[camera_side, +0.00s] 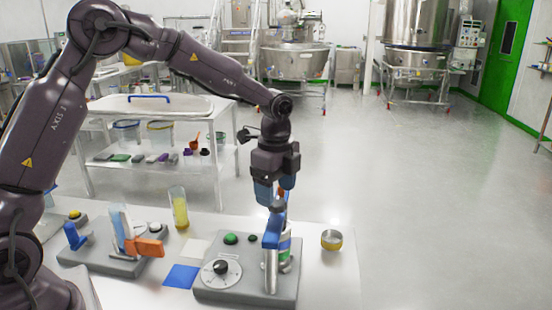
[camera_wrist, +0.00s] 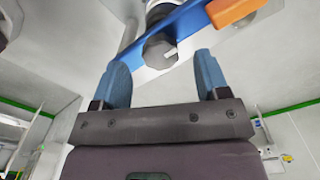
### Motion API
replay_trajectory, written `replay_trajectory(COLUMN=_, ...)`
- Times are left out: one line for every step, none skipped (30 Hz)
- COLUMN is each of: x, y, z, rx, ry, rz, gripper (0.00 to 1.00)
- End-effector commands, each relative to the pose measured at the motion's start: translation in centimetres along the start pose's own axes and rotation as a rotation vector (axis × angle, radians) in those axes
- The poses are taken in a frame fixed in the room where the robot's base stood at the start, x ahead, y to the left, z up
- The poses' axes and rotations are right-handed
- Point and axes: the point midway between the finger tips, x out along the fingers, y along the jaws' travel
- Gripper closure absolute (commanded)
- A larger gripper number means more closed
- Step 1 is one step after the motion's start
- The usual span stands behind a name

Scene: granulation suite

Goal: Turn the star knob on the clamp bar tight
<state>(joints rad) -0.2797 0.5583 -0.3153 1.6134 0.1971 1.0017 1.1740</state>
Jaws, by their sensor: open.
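The clamp bar (camera_wrist: 188,18) is blue. In the wrist view the star knob (camera_wrist: 158,50) on it is dark grey with a white mark on its face. My gripper (camera_wrist: 161,60) has its two blue fingers apart, one on each side of the knob in the picture, with visible gaps and no clear contact. In the side view my gripper (camera_side: 274,196) points down just above the blue clamp bar (camera_side: 272,235), which sits at the top of a post on a grey base (camera_side: 215,292). The knob is small there and partly hidden by my fingers.

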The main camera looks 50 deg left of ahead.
Motion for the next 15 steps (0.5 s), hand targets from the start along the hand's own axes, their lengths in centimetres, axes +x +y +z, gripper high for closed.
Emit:
replay_trajectory(x=-1.3, y=-0.1, z=0.0, rx=-0.002, ry=0.002, rz=-0.007, gripper=0.32)
replay_trajectory(x=-1.9, y=-0.1, z=0.0, rx=-0.002, ry=0.002, rz=-0.007, gripper=0.32)
replay_trajectory(x=-2.9, y=-0.1, z=0.0, rx=-0.002, ry=0.002, rz=-0.008, gripper=0.32)
replay_trajectory(x=-3.6, y=-0.1, z=0.0, rx=-0.001, ry=0.002, rz=-0.008, gripper=0.32)
replay_trajectory(x=-4.3, y=-0.1, z=0.0, rx=-0.001, ry=0.001, rz=-0.007, gripper=0.32)
replay_trajectory(x=-5.2, y=-0.1, z=0.0, rx=0.0, ry=0.002, rz=-0.008, gripper=0.32)
replay_trajectory(x=-5.9, y=-0.1, z=0.0, rx=0.0, ry=0.002, rz=-0.007, gripper=0.32)
replay_trajectory(x=-6.5, y=-0.1, z=0.0, rx=0.0, ry=0.002, rz=-0.006, gripper=0.32)
replay_trajectory(x=-7.2, y=-0.1, z=0.0, rx=0.0, ry=0.002, rz=-0.006, gripper=0.32)
replay_trajectory(x=-7.8, y=-0.1, z=0.0, rx=0.0, ry=0.002, rz=-0.005, gripper=0.32)
replay_trajectory(x=-8.3, y=-0.1, z=0.0, rx=0.0, ry=0.002, rz=-0.006, gripper=0.32)
replay_trajectory(x=-8.9, y=-0.1, z=0.0, rx=0.0, ry=0.002, rz=-0.005, gripper=0.32)
replay_trajectory(x=-9.2, y=-0.1, z=0.0, rx=0.0, ry=0.002, rz=-0.005, gripper=0.32)
replay_trajectory(x=-9.6, y=-0.1, z=0.0, rx=0.001, ry=0.001, rz=-0.004, gripper=0.32)
replay_trajectory(x=-9.9, y=-0.1, z=0.0, rx=0.001, ry=0.001, rz=-0.003, gripper=0.32)
